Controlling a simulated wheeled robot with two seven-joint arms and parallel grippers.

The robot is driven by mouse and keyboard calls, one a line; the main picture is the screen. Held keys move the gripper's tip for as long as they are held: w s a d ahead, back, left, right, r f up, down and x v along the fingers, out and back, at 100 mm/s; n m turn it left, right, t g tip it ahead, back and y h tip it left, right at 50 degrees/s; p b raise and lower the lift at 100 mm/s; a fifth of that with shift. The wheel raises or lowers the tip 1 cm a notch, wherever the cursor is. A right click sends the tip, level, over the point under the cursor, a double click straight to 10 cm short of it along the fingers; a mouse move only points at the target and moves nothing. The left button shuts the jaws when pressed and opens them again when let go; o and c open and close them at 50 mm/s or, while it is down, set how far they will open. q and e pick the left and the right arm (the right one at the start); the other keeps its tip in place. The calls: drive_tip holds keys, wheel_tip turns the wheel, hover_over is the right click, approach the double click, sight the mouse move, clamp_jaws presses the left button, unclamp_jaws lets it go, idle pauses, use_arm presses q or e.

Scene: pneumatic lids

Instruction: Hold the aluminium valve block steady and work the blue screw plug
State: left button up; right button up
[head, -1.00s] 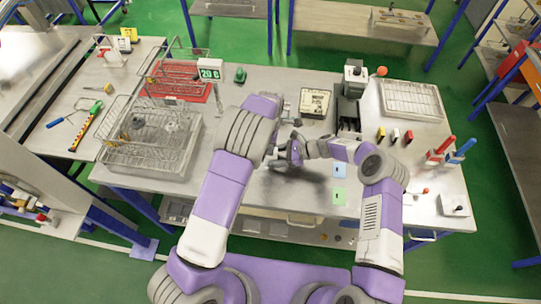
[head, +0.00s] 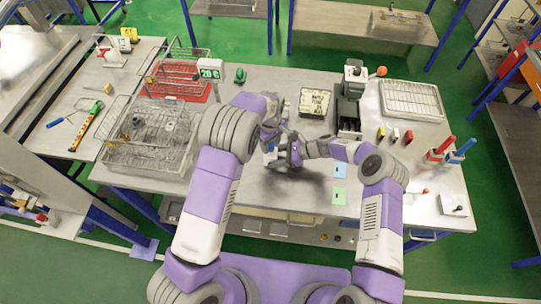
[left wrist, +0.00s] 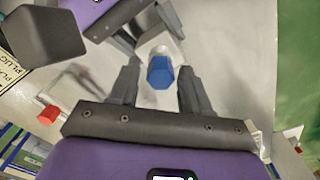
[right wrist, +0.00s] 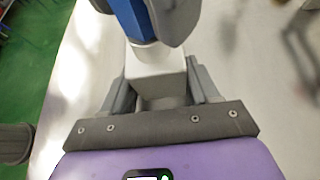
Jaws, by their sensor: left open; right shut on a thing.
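The aluminium valve block (right wrist: 157,66) is a pale box between the fingers of my right gripper (head: 296,150), which is shut on it and holds it above the table. The blue screw plug (left wrist: 160,73) is hexagonal and stands at the block's end. It also shows at the top of the right wrist view (right wrist: 131,18). My left gripper (left wrist: 159,84) is open, with one finger on each side of the plug and a visible gap on both sides. How deep the plug sits in the block cannot be told. In the head view the arms mostly hide both.
A wire basket (head: 127,160) stands at the left of the table (head: 255,187). Blue and green cards (head: 339,196) lie at the right. The table's front middle is clear.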

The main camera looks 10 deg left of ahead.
use_arm(q)
drive_tip(key=m, duration=0.8)
drive_tip(key=m, duration=0.8)
